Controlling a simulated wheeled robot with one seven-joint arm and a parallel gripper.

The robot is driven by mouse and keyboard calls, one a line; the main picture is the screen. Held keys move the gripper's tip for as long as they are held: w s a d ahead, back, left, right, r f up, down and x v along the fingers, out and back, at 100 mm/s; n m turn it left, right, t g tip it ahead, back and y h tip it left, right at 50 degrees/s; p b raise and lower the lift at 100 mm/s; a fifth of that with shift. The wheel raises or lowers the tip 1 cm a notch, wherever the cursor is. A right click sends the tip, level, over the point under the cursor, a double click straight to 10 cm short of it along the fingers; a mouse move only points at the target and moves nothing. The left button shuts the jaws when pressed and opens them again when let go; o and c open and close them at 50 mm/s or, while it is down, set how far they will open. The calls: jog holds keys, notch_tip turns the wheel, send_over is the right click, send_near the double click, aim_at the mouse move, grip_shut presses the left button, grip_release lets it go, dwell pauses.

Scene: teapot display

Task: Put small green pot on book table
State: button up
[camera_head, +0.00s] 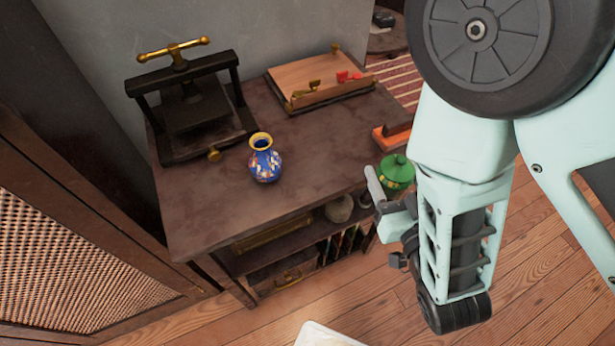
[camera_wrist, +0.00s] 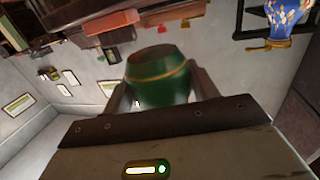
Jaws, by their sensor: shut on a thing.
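The small green pot (camera_head: 396,172) is a rounded pot with a knobbed top, held beside the right front edge of the table in the head view. It also shows in the wrist view (camera_wrist: 157,78), with a thin gold band, between the two fingers. My gripper (camera_wrist: 160,90) is shut on it. In the head view my gripper (camera_head: 385,190) is partly hidden behind its own body and the pot. The dark wooden table (camera_head: 215,205) has books on the shelf below its top. I cannot tell whether the pot touches the table edge.
On the tabletop are a blue and gold vase (camera_head: 264,160), a black press (camera_head: 192,105) at the back left, and a wooden board with brass clips (camera_head: 318,80) at the back. An orange item (camera_head: 391,137) lies at the right edge. The front and middle right top is clear.

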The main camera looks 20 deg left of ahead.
jog(key=s+a+f+n+g+y+b, duration=0.1)
jog(key=s+a+f+y+b, duration=0.1)
jog(key=s+f, duration=0.35)
jog(key=p, duration=0.2)
send_near(324, 153)
jog(key=shift+n, duration=0.3)
jog(key=w+a+r, duration=0.1)
jog(key=w+a, duration=0.1)
jog(key=w+a+r, duration=0.1)
jog(key=w+a, duration=0.1)
jog(key=w, duration=0.1)
jog(key=w+a+r, duration=0.1)
jog(key=w+a, duration=0.1)
jog(key=a, duration=0.1)
jog(key=shift+w+r, duration=0.2)
jog(key=shift+r, duration=0.2)
jog(key=shift+d+f, duration=0.1)
jog(key=shift+f, duration=0.1)
jog(key=o, duration=1.1)
